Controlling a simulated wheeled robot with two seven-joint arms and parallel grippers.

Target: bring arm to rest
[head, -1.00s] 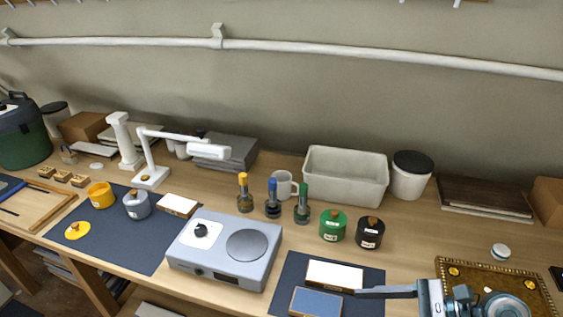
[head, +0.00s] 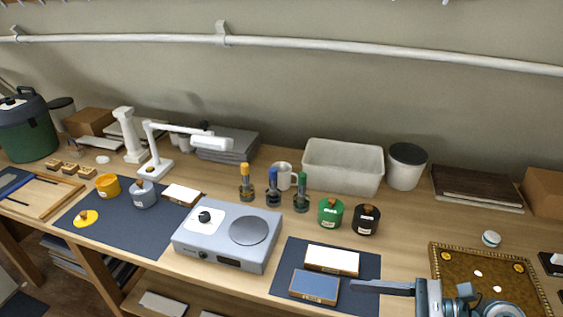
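My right gripper (head: 356,286) reaches in from the bottom right. Its dark finger points left over the right part of a dark mat (head: 366,266), beside a blue-topped box (head: 314,287) and a white-topped box (head: 331,260). The finger shows edge-on, so I cannot tell whether it is open or shut. I see nothing held in it. My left gripper is not in view.
A gilt-framed panel (head: 436,259) lies right, partly behind my wrist. Green (head: 330,213) and black (head: 366,220) pots stand behind the mat. A grey hotplate device (head: 228,235) stands left of it. Bare wood (head: 405,235) shows between pots and panel.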

